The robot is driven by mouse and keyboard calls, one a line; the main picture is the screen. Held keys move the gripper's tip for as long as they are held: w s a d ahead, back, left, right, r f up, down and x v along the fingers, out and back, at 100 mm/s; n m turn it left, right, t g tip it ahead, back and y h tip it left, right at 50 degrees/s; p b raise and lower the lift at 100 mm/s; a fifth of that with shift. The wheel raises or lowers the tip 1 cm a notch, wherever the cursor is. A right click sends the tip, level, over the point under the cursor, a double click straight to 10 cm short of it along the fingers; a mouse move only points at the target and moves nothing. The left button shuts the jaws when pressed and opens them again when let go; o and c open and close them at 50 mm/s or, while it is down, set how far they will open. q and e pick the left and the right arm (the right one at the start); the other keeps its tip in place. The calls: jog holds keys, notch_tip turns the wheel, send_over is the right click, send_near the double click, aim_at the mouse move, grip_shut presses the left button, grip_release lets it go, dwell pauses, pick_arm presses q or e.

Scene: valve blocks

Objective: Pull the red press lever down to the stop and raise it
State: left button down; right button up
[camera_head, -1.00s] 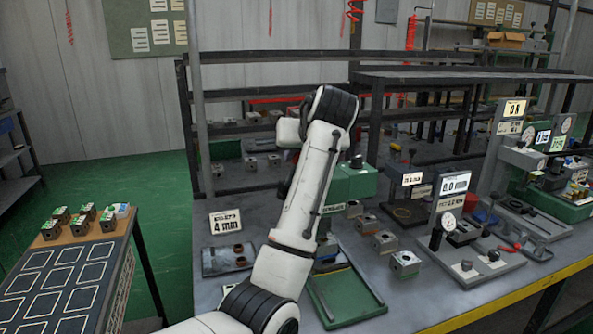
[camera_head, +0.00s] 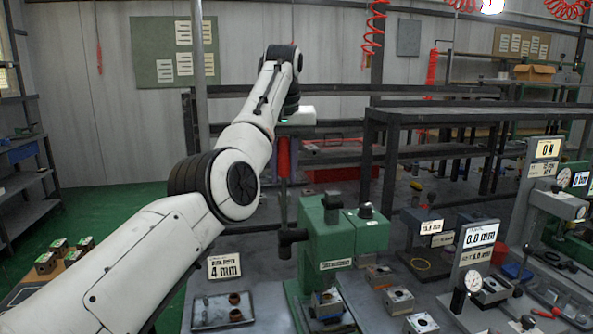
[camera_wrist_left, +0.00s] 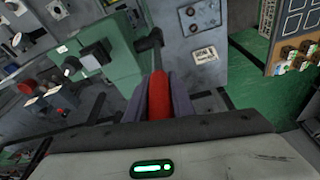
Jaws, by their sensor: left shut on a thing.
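The green press (camera_head: 335,240) stands on the bench, with its black hub on the left side. The lever rises upright from the hub, and its red handle (camera_head: 283,158) is at the top. My left gripper (camera_head: 285,140) is shut around the red handle, well above the press head. In the left wrist view the red handle (camera_wrist_left: 159,96) sits between the two fingers, with the press (camera_wrist_left: 112,50) beyond. A metal block (camera_head: 327,304) sits under the press ram. My right gripper is not in view.
A "4 mm" sign (camera_head: 224,267) and a tray (camera_head: 222,311) are left of the press. Several metal blocks, such as one at the right (camera_head: 398,300), and a gauge stand (camera_head: 474,262) are to its right. A dark shelf frame (camera_head: 400,115) stands behind.

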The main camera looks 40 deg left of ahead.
pick_arm(q)
jog(key=shift+w+a+r, duration=0.15)
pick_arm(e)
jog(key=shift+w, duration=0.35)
pick_arm(q)
jog(key=c, duration=1.7)
grip_release()
jog(key=shift+o, duration=0.8)
jog(key=shift+w+a, duration=0.1)
